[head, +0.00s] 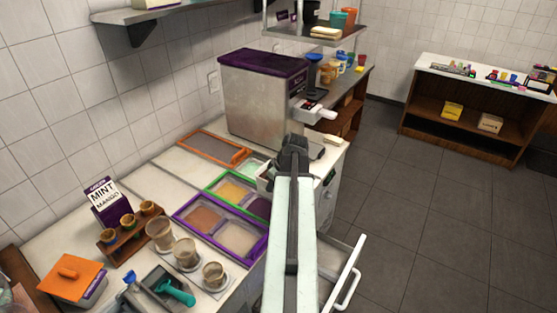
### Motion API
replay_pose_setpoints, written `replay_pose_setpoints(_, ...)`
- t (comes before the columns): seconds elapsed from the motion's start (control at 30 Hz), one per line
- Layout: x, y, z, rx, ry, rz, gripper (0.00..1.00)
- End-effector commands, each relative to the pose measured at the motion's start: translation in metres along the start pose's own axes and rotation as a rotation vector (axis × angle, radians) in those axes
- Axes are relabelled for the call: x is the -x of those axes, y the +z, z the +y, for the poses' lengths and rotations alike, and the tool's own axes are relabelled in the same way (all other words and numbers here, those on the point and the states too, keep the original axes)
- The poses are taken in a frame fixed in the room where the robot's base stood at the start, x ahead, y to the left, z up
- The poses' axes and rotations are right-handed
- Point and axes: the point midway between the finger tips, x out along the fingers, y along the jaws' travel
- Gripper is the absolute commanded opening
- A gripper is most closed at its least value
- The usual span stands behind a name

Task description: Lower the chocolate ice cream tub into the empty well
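My arm reaches away from me over the counter (173,172). My gripper (292,150) is at its far end, near the silver machine, seen from behind. Its fingers are hidden, so I cannot tell whether it is open or shut. A pale tub-like edge (265,184) shows just left of the gripper; its contents and any contact are unclear. A purple-framed insert (183,217) holds a brown filling (204,218) and a beige one (238,239). A green-framed insert (210,186) has a yellow filling (234,190) and a dark section (259,207). I cannot identify the chocolate tub or empty well for certain.
A silver machine with a purple top (262,95) stands at the back. An orange-framed panel (214,148) lies before it. Cups (185,253), a cone stand (132,232) and an orange-lidded box (75,278) stand at the left. A drawer (335,270) is open at front right.

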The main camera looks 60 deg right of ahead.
Motion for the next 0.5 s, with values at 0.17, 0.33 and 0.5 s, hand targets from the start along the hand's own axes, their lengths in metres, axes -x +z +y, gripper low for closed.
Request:
replay_pose_setpoints(0.17, -0.007, -0.005, 0.026, -0.003, 0.011, 0.001, 0.0)
replay_pose_setpoints(0.33, -0.027, -0.024, 0.085, 0.004, 0.032, 0.001, 0.0)
replay_pose_setpoints(0.5, -0.046, -0.044, 0.146, 0.013, 0.056, 0.001, 0.0)
